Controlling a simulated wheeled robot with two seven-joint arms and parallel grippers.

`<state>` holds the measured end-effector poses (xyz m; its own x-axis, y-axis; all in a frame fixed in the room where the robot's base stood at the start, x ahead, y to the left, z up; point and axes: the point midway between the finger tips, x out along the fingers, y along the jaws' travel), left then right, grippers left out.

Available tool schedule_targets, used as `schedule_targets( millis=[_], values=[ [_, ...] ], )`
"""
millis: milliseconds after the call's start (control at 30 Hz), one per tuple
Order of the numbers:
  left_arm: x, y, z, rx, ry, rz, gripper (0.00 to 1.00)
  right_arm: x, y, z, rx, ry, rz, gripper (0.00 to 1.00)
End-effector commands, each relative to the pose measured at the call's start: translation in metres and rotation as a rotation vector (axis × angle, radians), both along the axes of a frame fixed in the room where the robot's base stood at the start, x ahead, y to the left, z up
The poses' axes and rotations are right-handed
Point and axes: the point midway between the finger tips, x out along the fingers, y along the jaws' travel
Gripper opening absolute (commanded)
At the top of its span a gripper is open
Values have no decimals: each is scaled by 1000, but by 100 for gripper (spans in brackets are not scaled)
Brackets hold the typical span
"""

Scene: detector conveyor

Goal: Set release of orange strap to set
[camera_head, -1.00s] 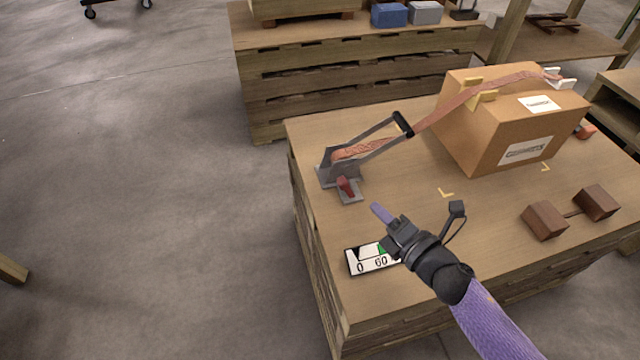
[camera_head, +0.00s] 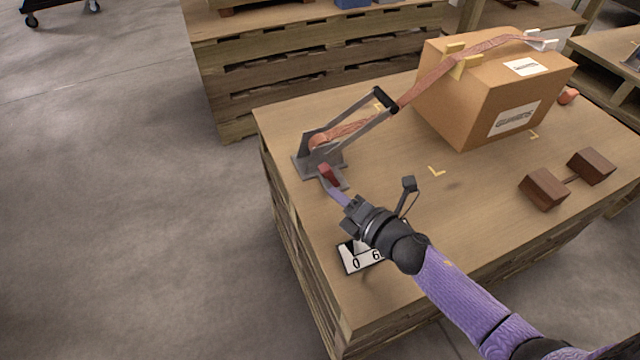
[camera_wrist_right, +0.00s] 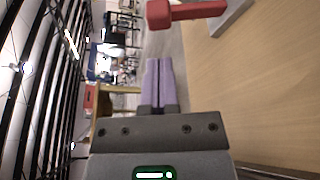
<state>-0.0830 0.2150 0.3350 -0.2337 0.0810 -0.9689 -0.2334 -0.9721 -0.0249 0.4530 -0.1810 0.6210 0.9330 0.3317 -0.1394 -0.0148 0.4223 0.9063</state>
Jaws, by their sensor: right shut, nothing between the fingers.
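The orange strap (camera_head: 428,84) runs from the grey ratchet (camera_head: 309,160) at the table's left corner up over the cardboard box. The ratchet's handle with a black grip (camera_head: 385,100) is raised at a slant toward the box. The red release lever (camera_head: 328,174) sits at the ratchet's front; it also shows at the top of the right wrist view (camera_wrist_right: 185,13). My right gripper (camera_head: 336,192) is shut and empty, its purple fingertips close to the red lever. In the wrist view the fingers (camera_wrist_right: 160,82) lie together, apart from the lever. My left gripper is out of view.
The cardboard box (camera_head: 470,105) stands at the back of the wooden table. A white gauge plate marked with numbers (camera_head: 352,262) lies partly hidden under my right wrist. Two brown blocks (camera_head: 544,190) (camera_head: 591,166) sit at the right. The table middle is clear.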

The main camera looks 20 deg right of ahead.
Motion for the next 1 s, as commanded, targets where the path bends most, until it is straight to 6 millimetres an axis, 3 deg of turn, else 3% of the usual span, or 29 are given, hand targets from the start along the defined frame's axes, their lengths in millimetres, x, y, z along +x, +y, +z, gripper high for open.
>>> schedule_targets(
  millis=[100,333,1000],
  values=[
    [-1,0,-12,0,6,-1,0,22,8,-7,0,0,1,0],
    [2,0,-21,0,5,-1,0,47,16,-9,1,0,0,0],
    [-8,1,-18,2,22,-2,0,49,14,-6,51,2,-1,0]
  ],
)
